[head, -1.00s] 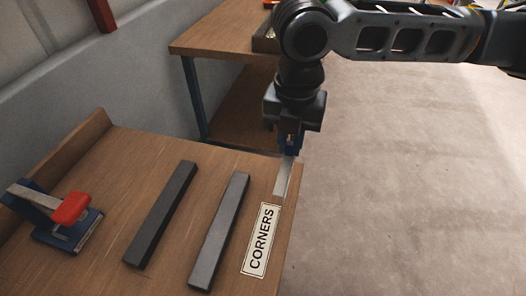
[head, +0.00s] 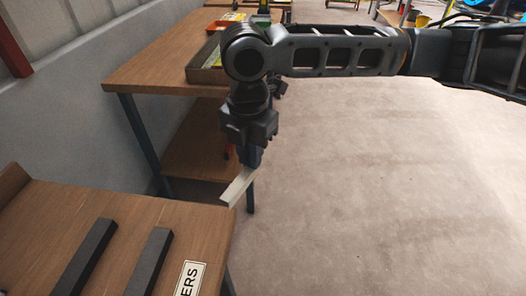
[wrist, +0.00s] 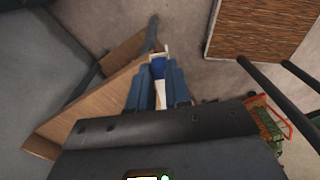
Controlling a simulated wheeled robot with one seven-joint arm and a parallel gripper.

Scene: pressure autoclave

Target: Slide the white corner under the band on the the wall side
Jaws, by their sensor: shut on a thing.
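The white corner (head: 238,188) is a long pale strip, held tilted below my gripper (head: 249,157). My gripper's blue fingers are shut on its upper end. It hangs just beyond the far right edge of the near wooden table, apart from the tabletop. In the wrist view the white corner (wrist: 160,96) shows between the blue fingers of my gripper (wrist: 158,72). I cannot make out a band in either view.
The near table (head: 150,212) carries two dark bars (head: 85,257) and a "CORNERS" label (head: 188,279), partly cut off. The floor at the right is clear.

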